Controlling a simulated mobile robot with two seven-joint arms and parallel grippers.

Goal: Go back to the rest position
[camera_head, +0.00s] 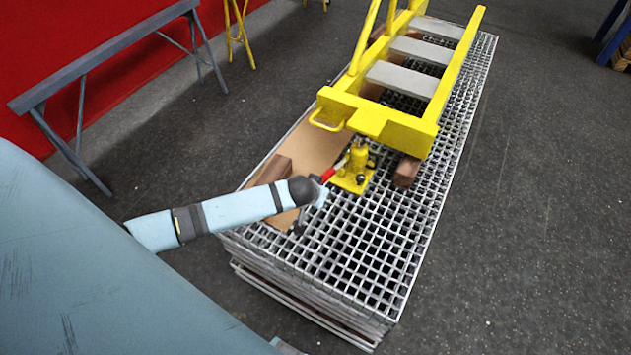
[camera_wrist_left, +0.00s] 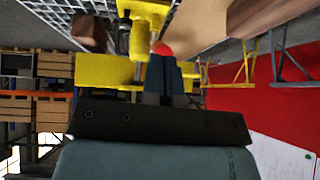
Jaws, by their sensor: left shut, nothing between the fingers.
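My left arm reaches in from the left in the head view. Its gripper (camera_head: 320,193) is at the near left part of the grating, just beside the yellow bottle jack (camera_head: 356,165) and its red handle (camera_head: 329,174). In the left wrist view the fingers (camera_wrist_left: 165,72) are shut with nothing between them. The red handle tip (camera_wrist_left: 162,48) shows just beyond them, and I cannot tell whether they touch it. The yellow jack (camera_wrist_left: 143,30) is close by in that view. My right gripper is not in view.
A yellow boom frame (camera_head: 420,130) with grey crosspieces lies on the stacked metal grating (camera_head: 365,245). Brown wooden blocks (camera_head: 406,171) and a cardboard sheet (camera_head: 325,140) are near the jack. A grey trestle (camera_head: 105,60) stands at the left. Floor on the right is clear.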

